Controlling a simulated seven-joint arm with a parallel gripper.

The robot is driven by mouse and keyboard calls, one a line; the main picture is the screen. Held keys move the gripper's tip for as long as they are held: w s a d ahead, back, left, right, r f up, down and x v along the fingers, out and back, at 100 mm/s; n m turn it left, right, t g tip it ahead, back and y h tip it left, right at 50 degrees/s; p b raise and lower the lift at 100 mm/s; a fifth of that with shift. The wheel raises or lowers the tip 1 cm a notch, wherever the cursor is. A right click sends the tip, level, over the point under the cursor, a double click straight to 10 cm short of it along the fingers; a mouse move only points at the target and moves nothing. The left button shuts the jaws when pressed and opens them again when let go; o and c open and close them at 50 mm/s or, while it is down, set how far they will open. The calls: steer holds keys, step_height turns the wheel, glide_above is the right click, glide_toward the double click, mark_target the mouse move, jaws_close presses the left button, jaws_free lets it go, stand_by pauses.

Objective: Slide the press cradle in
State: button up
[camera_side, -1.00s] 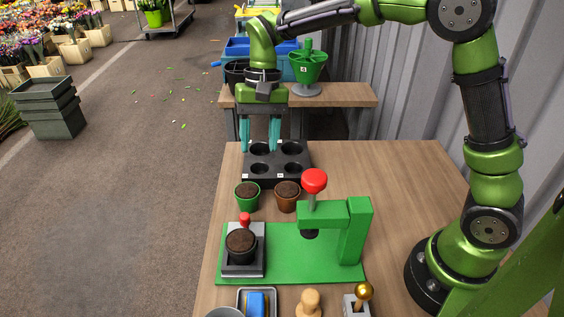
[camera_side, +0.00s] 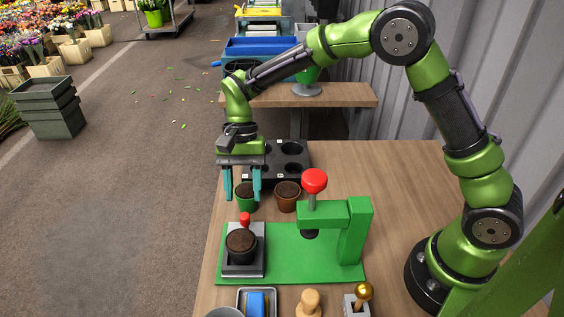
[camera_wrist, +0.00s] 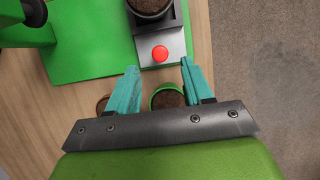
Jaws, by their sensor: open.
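The press cradle (camera_side: 256,264) is a grey sliding carriage on the left end of the green press base (camera_side: 300,268). A dark pot of soil (camera_side: 241,245) sits on it, and a red knob (camera_side: 245,220) stands at its far end. The press (camera_side: 358,232) has a green frame and a red-topped plunger (camera_side: 314,182), to the right of the cradle. My gripper (camera_side: 243,198) is open and empty, above and slightly beyond the red knob. In the wrist view, the knob (camera_wrist: 159,54) lies ahead of and between my open fingertips (camera_wrist: 158,66), with the cradle (camera_wrist: 158,48) beyond.
A green pot (camera_side: 245,205) and a brown pot (camera_side: 287,196) stand close behind the press base, near my fingers. A black pot tray (camera_side: 291,166) lies farther back. A blue sponge (camera_side: 257,303), wooden stamp (camera_side: 310,302) and gold-knobbed tool (camera_side: 363,292) line the front.

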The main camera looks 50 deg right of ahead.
mark_target(244, 215)
steer(key=shift+x, duration=2.7)
jaws_close()
